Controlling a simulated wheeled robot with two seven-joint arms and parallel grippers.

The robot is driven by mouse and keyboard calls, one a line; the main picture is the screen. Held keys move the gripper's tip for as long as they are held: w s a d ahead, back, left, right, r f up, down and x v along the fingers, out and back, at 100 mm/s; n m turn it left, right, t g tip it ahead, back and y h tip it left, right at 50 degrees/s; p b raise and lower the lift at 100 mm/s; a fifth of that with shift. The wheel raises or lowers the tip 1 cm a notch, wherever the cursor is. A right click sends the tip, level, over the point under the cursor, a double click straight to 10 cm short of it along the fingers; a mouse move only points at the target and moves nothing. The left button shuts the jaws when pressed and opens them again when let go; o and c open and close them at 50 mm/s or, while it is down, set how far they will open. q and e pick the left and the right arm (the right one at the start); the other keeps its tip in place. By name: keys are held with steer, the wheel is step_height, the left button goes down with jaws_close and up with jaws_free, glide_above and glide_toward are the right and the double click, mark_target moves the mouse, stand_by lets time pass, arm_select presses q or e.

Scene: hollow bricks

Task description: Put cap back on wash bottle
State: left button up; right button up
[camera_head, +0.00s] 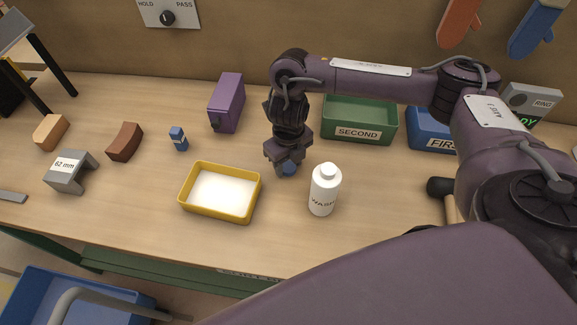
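The white wash bottle (323,193) stands upright on the table, right of the middle, with its label partly turned away. Its narrow white neck (328,170) shows bare on top. A blue thing (289,169), which looks like the cap, shows at the fingertips of my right gripper (287,166). The gripper points down, a little left of and behind the bottle, and its fingers hide much of the blue thing. I cannot tell whether they are shut on it or only around it. My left gripper is not in view.
A yellow tray (184,199) with a white inside lies left of the bottle. Behind stand a purple box (224,105), a green bin marked SECOND (358,134) and a blue bin (428,142). A small blue item (178,139), brown blocks and a grey block (70,172) lie left.

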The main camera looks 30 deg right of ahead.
mark_target(288, 166)
steer(key=c, duration=0.6)
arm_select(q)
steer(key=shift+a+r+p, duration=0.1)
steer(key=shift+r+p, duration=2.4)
arm_select(e)
step_height(288, 166, up, 20)
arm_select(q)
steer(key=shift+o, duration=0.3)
